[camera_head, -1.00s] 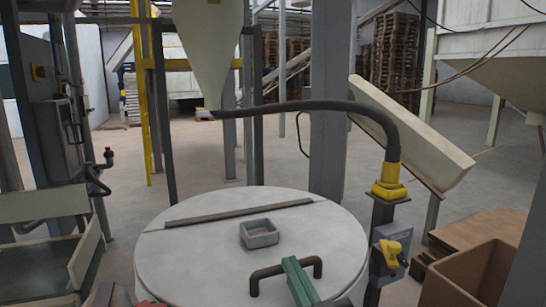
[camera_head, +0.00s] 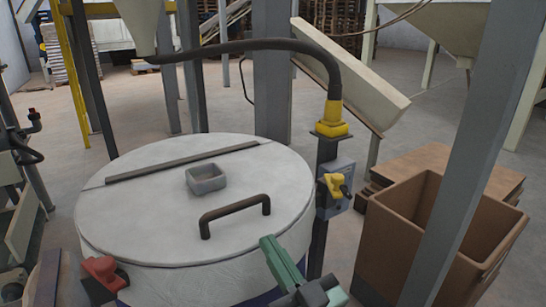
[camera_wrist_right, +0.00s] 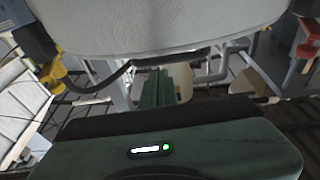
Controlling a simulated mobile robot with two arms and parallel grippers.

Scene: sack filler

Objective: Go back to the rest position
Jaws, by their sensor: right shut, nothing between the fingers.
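My right gripper (camera_head: 268,242) has green fingers and comes up from the bottom of the head view. It is shut and empty, at the front right edge of the round drum's pale lid (camera_head: 150,215). The lid's dark bar handle (camera_head: 236,212) lies to its upper left, with a gap between them in the picture. In the right wrist view the closed green fingers (camera_wrist_right: 157,88) point towards the pale drum (camera_wrist_right: 165,28), which fills the top. My left gripper is not in view.
A small grey tray (camera_head: 206,178) sits on the lid. A red part (camera_head: 103,270) is at the drum's left front. A yellow-handled grey box (camera_head: 336,188) stands on a post at right. A brown bin (camera_head: 385,240) and a grey column (camera_head: 465,160) stand further right.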

